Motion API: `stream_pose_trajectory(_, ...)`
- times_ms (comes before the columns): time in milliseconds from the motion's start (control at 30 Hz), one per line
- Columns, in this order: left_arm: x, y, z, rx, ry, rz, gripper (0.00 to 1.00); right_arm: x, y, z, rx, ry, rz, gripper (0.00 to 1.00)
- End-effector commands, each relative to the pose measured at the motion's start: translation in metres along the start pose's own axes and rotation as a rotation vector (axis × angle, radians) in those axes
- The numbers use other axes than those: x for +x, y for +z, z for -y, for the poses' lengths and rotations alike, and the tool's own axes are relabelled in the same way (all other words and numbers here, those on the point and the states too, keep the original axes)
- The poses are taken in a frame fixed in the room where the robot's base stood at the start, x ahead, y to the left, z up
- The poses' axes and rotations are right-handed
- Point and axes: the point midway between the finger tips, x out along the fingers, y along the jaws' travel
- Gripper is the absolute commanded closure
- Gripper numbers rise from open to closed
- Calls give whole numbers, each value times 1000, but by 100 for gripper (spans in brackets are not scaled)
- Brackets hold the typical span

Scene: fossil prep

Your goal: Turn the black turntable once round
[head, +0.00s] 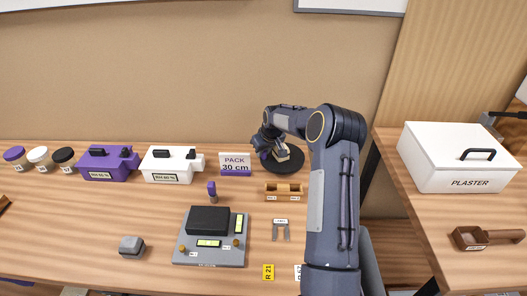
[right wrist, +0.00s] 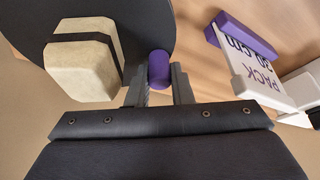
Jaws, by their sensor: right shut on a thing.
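The black turntable (head: 270,166) is at the back of the bench, partly hidden behind my right arm and gripper. It also shows as a dark disc in the right wrist view (right wrist: 150,20). A cream block with a black strap (right wrist: 82,65) sits on the disc; part of it shows in the head view (head: 282,154). A purple upright knob (right wrist: 159,68) stands near the disc's edge. My right gripper (right wrist: 160,82) is shut on this knob, a finger on either side. My left gripper is not in view.
A PACK 30 cm sign (head: 235,161) stands left of the turntable, close to my gripper. A small wooden holder (head: 284,191) is in front. White and purple boxes stand farther left. A white PLASTER box (head: 455,160) is on the right bench, beyond a gap.

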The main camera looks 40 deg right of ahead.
Motion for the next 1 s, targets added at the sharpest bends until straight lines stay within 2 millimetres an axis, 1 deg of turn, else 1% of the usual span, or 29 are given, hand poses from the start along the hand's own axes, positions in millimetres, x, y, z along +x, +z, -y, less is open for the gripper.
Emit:
stream_pose_trajectory(500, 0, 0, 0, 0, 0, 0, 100, -1, 0, 0, -8, -4, 0, 100)
stream_pose_trajectory(533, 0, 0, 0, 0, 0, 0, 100, -1, 0, 0, -8, -4, 0, 76)
stream_pose_trajectory(567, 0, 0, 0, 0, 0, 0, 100, -1, 0, 0, -8, -4, 0, 72)
stream_pose_trajectory(600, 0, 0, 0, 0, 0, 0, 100, -1, 0, 0, -8, -4, 0, 71)
stream_pose_trajectory(867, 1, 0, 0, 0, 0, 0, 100, -2, 0, 0, -8, -3, 0, 71)
stream_pose_trajectory(967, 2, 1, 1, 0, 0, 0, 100, -10, 0, 0, -8, -2, -3, 71)
stream_pose_trajectory(1000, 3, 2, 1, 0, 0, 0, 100, -16, 0, 0, -9, -2, -4, 71)
